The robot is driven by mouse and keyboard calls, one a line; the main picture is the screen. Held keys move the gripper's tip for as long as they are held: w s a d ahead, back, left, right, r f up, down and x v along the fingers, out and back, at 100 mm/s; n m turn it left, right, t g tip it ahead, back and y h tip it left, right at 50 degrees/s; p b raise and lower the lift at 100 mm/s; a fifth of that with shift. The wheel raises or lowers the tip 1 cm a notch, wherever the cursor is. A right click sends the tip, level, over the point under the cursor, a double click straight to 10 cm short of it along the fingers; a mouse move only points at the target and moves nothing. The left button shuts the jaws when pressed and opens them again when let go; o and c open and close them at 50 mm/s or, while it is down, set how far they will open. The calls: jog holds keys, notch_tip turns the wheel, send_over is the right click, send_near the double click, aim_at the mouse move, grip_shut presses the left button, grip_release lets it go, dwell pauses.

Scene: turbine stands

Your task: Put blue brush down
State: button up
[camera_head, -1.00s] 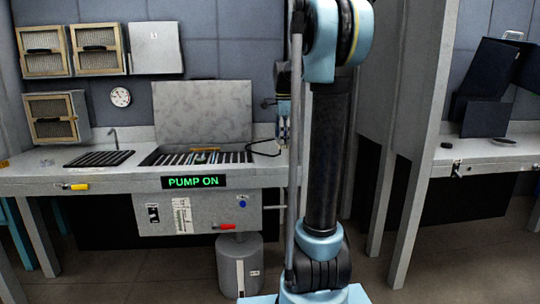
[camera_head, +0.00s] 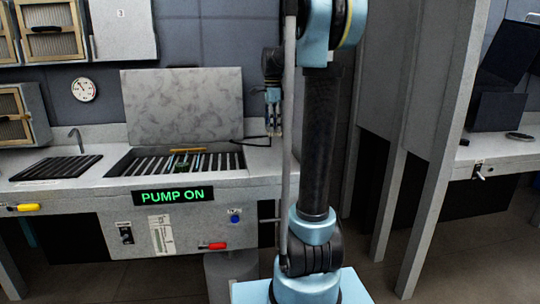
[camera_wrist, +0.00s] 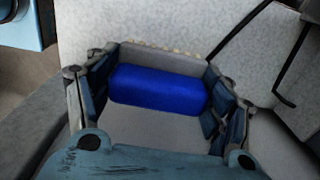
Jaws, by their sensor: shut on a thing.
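The blue brush (camera_wrist: 155,88) is a rounded blue block with pale bristles along its far edge. My gripper (camera_wrist: 160,98) is shut on it in the wrist view, with a finger at each end of the blue body. A light, speckled surface lies beyond the brush; I cannot tell whether they touch. In the head view my gripper (camera_head: 273,122) hangs over the right end of the counter, right of the sink. The brush is too small to make out there.
The sink (camera_head: 120,168) has a slatted rack with a small green item (camera_head: 182,162) on it. A black bent rod (camera_head: 257,141) is close to my gripper. A tap (camera_head: 76,138) and drain mat (camera_head: 55,168) are at left. The counter's front carries a "PUMP ON" sign (camera_head: 173,196).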

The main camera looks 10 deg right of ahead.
aim_at(272, 135)
notch_tip(272, 135, down, 5)
jog(key=shift+w+a+r, duration=0.1)
jog(key=shift+w, duration=0.05)
jog(key=shift+f, duration=2.55)
jog(key=o, duration=1.4)
jog(key=shift+f, duration=0.1)
notch_tip(272, 135, up, 12)
jog(key=shift+r, duration=0.1)
